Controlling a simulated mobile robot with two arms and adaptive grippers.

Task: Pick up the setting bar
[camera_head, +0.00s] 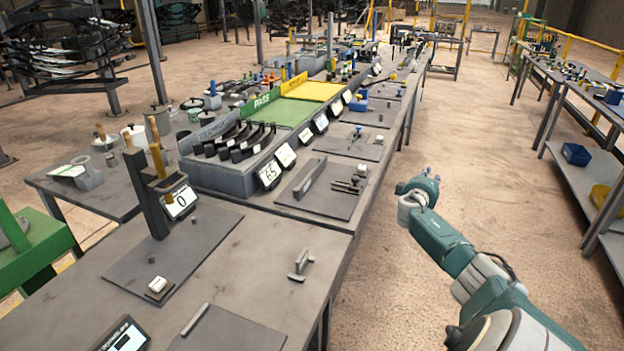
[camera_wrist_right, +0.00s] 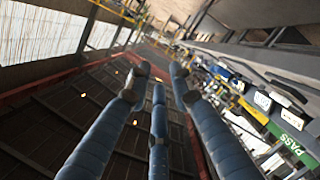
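A small grey metal bar piece with raised ends (camera_head: 301,264) lies on the near table, close to its right edge. A longer flat dark bar (camera_head: 310,179) stands on edge on a grey mat of the bench behind. I cannot tell for sure which is the setting bar. My right arm reaches up from the lower right over the floor, to the right of the bench and apart from both bars. In the right wrist view my right gripper (camera_wrist_right: 158,80) has its blue fingers spread, with nothing between them. My left gripper is out of view.
The near table (camera_head: 243,298) also holds a dark upright post (camera_head: 146,195), a small block (camera_head: 159,287) and a display (camera_head: 122,338). A green PASS tray (camera_head: 280,112) and yellow tray (camera_head: 315,91) are on the bench. The aisle floor (camera_head: 465,145) is clear.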

